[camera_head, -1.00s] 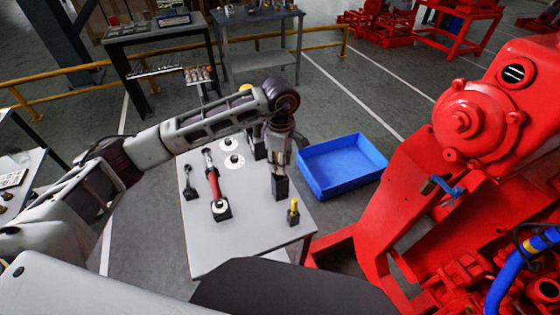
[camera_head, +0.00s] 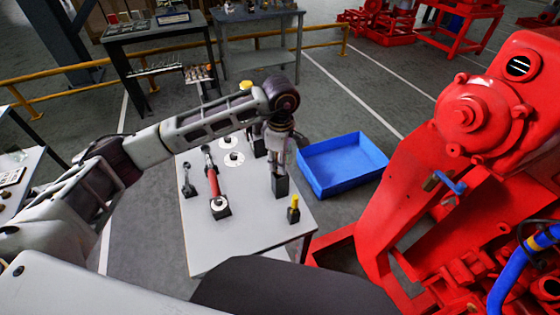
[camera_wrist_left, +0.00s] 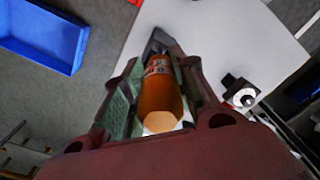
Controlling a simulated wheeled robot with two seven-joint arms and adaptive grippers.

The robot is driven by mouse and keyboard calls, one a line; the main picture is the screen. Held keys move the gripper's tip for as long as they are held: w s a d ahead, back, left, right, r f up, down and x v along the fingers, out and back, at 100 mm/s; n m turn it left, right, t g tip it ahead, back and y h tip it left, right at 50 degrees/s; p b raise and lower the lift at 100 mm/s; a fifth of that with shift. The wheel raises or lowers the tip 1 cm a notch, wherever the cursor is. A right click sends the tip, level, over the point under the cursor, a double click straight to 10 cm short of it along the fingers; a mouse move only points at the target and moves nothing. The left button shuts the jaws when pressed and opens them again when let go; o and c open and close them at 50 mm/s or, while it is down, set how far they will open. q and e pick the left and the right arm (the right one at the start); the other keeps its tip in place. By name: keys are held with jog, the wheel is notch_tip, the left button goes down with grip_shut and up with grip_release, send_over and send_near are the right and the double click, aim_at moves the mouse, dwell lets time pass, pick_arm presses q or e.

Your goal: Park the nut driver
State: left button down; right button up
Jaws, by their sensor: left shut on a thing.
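The nut driver shows in the left wrist view as an orange handle (camera_wrist_left: 158,100) between the fingers of my left gripper (camera_wrist_left: 156,85), which is shut on it. In the head view my left gripper (camera_head: 279,160) points down over a dark upright block (camera_head: 280,186) on the grey table, and the driver is mostly hidden by the fingers. A dark block also shows just past the handle in the wrist view (camera_wrist_left: 160,42). I cannot tell how far the driver's lower end sits in the block. My right gripper is not in view.
A blue bin (camera_head: 342,190) lies right of the table. The red pumpset (camera_head: 400,215) stands further right.

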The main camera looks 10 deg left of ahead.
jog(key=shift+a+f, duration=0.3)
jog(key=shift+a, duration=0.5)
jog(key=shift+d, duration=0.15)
pick_arm(q)
jog(key=shift+b, duration=0.45)
jog(key=shift+f, duration=0.1)
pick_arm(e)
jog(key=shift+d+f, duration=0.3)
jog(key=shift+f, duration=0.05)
